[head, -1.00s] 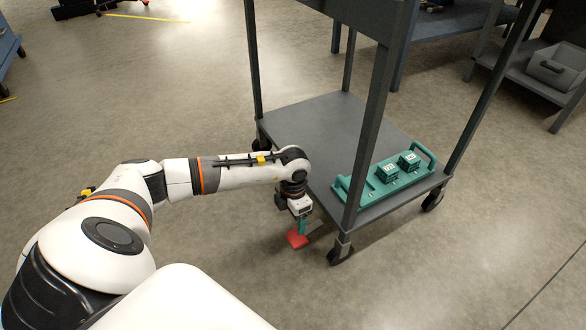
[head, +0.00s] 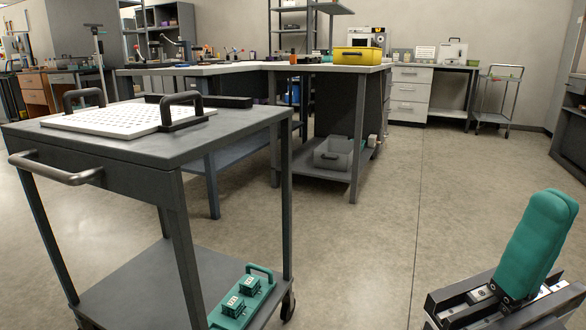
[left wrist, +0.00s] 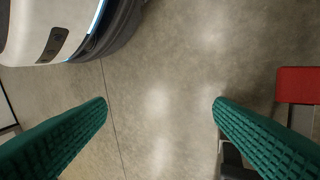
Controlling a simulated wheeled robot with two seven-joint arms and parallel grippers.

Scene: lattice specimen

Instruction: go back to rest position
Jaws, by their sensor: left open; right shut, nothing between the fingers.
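My right gripper (head: 532,250) stands at the bottom right of the head view, its teal fingers pressed together and pointing up, with nothing between them. It is well clear of the cart. My left gripper (left wrist: 160,108) shows only in the left wrist view. Its two teal fingers are wide apart, with bare concrete floor visible between them and nothing held. The left arm is out of the head view.
A grey cart (head: 240,145) at the left carries a white perforated tray (head: 110,122) with black handles. A green tray (head: 262,294) with two small blocks lies on its lower shelf. A red piece (left wrist: 298,85) is at the wrist view's right. Floor right of the cart is clear.

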